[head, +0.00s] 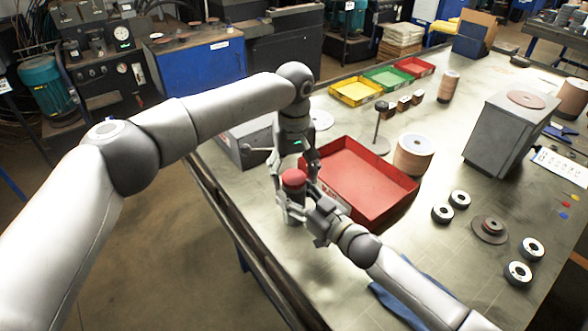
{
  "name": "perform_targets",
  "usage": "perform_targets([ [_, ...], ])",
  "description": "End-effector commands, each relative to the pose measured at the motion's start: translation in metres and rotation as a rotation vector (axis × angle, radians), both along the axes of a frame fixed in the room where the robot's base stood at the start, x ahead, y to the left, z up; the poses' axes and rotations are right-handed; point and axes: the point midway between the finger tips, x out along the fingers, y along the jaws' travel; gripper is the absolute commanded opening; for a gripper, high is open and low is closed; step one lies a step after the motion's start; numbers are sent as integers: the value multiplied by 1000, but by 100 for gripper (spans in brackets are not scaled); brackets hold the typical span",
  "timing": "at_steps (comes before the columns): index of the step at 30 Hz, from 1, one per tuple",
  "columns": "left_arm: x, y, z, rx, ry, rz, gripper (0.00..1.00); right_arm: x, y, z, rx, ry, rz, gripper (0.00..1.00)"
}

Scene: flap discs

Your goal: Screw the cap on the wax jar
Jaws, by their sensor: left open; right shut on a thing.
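The wax jar (294,199) stands upright on the table at the near side of the red tray. The red cap (293,178) sits on top of the jar; whether its thread is engaged cannot be seen. My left gripper (293,171) comes down from above, its fingers open on either side of the cap. My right gripper (300,211) reaches in from the lower right and is shut on the jar body, low down. The fingers hide much of the jar.
A red tray (408,189) lies right behind the jar. A small stand (381,127), an abrasive roll (413,154) and several discs and rings, one a dark flap disc (489,229), lie to the right. The left table edge is close; the near tabletop is mostly clear.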

Motion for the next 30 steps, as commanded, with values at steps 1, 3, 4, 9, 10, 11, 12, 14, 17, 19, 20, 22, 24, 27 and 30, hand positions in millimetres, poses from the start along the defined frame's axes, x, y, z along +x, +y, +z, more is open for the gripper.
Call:
perform_targets([
  [1, 0, 0, 0, 0, 0, 0, 66, 0, 0, 0, 0, 0, 0, 0],
  [3, 0, 0, 0, 0, 0, 0, 57, 0, 0, 0, 0, 0, 0, 0],
  [4, 0, 0, 0, 0, 0, 0, 53, 0, 0, 0, 0, 0, 0, 0],
  [9, 0, 0, 0, 0, 0, 0, 32, 0, 0, 0, 0, 0, 0, 0],
  [10, 0, 0, 0, 0, 0, 0, 28, 0, 0, 0, 0, 0, 0, 0],
  [11, 0, 0, 0, 0, 0, 0, 24, 0, 0, 0, 0, 0, 0, 0],
  [12, 0, 0, 0, 0, 0, 0, 19, 0, 0, 0, 0, 0, 0, 0],
  [14, 0, 0, 0, 0, 0, -3, 19, 0, 0, 0, 0, 0, 0, 0],
  [17, 0, 0, 0, 0, 0, -44, 19, 0, 0, 0, 0, 0, 0, 0],
  [19, -1, -1, -1, -1, 2, -112, 19, 0, 0, 0, 0, 0, 0, 0],
  [20, 0, -1, -1, -2, 2, -150, 19, 0, 0, 0, 0, 0, 0, 0],
  [22, 0, -1, -1, -3, 1, -253, 19, 0, 0, 0, 0, 0, 0, 0],
  [24, 0, 0, -1, -2, 3, -361, 19, 0, 0, 0, 0, 0, 0, 0],
  [27, 0, -1, -1, -3, 2, -511, 19, 0, 0, 0, 0, 0, 0, 0],
  [30, 0, 0, -1, -1, 1, -660, 19, 0, 0, 0, 0, 0, 0, 0],
])
